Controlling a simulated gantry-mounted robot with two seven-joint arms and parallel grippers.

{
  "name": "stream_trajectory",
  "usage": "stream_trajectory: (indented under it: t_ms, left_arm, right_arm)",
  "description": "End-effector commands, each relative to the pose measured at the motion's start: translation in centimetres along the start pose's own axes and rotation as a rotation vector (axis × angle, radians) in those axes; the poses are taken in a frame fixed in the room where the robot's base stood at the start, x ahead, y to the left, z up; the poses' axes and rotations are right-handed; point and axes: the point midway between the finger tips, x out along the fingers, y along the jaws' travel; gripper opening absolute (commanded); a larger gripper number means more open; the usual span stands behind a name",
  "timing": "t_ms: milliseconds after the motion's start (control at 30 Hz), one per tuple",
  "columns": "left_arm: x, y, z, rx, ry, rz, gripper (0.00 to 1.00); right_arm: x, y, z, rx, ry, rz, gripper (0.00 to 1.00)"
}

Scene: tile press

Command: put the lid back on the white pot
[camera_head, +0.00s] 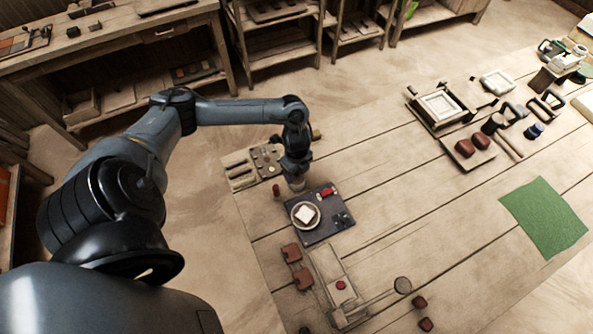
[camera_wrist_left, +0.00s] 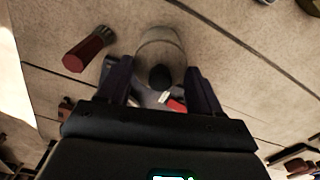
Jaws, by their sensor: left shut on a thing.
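My left gripper (camera_head: 295,172) points down over the table at the back edge of a dark mat (camera_head: 318,229). A pale, round, whitish thing (camera_head: 297,184) shows just under it. In the left wrist view, my left gripper (camera_wrist_left: 158,72) has its fingers on both sides of a pale round body with a dark knob (camera_wrist_left: 160,77), which looks like the lid. The exact contact is hard to see. I cannot clearly tell the white pot apart from the lid. My right gripper is not in view.
A green cloth (camera_head: 544,216) lies right. Mid-table is clear.

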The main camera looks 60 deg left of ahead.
Motion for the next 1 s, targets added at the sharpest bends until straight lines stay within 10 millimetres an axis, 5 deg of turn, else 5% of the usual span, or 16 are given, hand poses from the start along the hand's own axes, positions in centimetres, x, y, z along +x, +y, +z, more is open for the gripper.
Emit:
stream_trajectory:
  t_ms: [1000]
  left_arm:
    - [-0.02, -0.02, -0.02, 0.000, 0.000, 0.000, 0.36]
  right_arm:
    - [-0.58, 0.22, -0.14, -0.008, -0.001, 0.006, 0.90]
